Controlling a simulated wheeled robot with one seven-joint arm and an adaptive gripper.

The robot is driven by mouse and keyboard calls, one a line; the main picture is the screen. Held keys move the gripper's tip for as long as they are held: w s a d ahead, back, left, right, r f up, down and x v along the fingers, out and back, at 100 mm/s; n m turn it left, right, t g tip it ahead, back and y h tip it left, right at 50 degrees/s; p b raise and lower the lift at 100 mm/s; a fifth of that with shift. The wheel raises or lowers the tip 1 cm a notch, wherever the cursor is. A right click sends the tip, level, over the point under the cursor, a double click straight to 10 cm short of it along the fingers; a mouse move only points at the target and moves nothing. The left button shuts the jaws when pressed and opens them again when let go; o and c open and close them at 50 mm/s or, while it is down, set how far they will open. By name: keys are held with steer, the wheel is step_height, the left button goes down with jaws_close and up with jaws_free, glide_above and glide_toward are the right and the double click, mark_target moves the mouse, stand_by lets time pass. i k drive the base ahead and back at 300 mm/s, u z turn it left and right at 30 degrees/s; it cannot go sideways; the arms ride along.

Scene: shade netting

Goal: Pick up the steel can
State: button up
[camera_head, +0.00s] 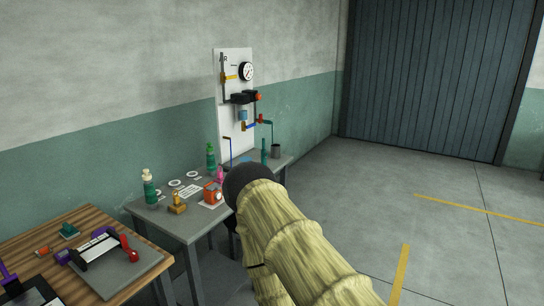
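A small dark grey cylinder (276,151), which looks like the steel can, stands upright near the far right end of the grey table (181,225). It is small in the picture, so I cannot tell whether its top is open. My arm, in a pale yellow sleeve with a dark round joint, reaches up from the bottom right and covers part of the table's right side. The fingers of my gripper do not show. The can is in the clear, up and to the right of the dark joint.
On the grey table stand green bottles (150,187), an orange box (212,192), a brass piece (177,204) and a teal bottle (265,151) beside the can. A gauge panel (235,130) rises behind. A wooden bench (50,240) is at left. The floor at right is clear.

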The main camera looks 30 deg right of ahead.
mark_target(275, 151)
steer(key=z, duration=0.75)
steer(key=i, duration=0.7)
steer(key=z, duration=1.1)
steer(key=i, duration=1.25)
steer(key=u, duration=0.5)
steer(key=i, duration=0.85)
steer(key=u, duration=0.95)
